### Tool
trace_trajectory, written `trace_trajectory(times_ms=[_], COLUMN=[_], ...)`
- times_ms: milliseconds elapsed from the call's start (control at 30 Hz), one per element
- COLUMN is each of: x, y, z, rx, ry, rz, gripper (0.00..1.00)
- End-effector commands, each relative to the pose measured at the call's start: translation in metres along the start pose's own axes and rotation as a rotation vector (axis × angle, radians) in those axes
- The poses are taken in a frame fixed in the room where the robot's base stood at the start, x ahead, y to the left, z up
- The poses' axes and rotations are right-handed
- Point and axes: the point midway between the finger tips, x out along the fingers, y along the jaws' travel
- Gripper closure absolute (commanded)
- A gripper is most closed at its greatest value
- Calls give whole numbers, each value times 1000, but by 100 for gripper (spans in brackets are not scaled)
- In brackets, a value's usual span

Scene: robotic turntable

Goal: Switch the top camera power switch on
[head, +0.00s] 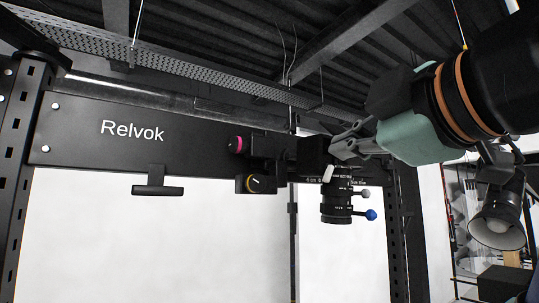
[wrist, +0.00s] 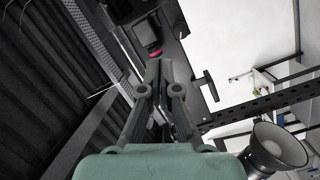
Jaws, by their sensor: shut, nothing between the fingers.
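The top camera (head: 336,205) hangs from the black crossbeam, its lens pointing down, with a blue knob (head: 371,215) and a grey knob (head: 366,192) on its side. A small white lever (head: 328,173) sits on its upper body. I cannot make out which part is the power switch. My gripper (head: 335,150) comes in from the right, shut and empty, its fingertips overlapping the camera's upper body. I cannot tell whether they touch it. In the wrist view the closed fingertips (wrist: 165,62) point toward the dark mount.
A lamp (head: 498,220) stands at right. White panels fill the space below the beam.

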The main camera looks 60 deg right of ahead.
Motion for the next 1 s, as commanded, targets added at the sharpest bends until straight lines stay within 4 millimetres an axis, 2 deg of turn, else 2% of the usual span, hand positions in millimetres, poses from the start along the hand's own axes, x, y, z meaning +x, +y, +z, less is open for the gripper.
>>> trace_trajectory(times_ms=[33,367,433,700,800,1000], x=[4,16,34,92,93,97], y=[12,7,0,0,1,-1], z=[-5,-6,-3,-3,19,36], rx=[1,2,4,1,0,0], ry=[0,0,0,0,-5,-2], rz=[-2,-3,-6,-4,0,0], gripper=[100,100,100,100,100,100])
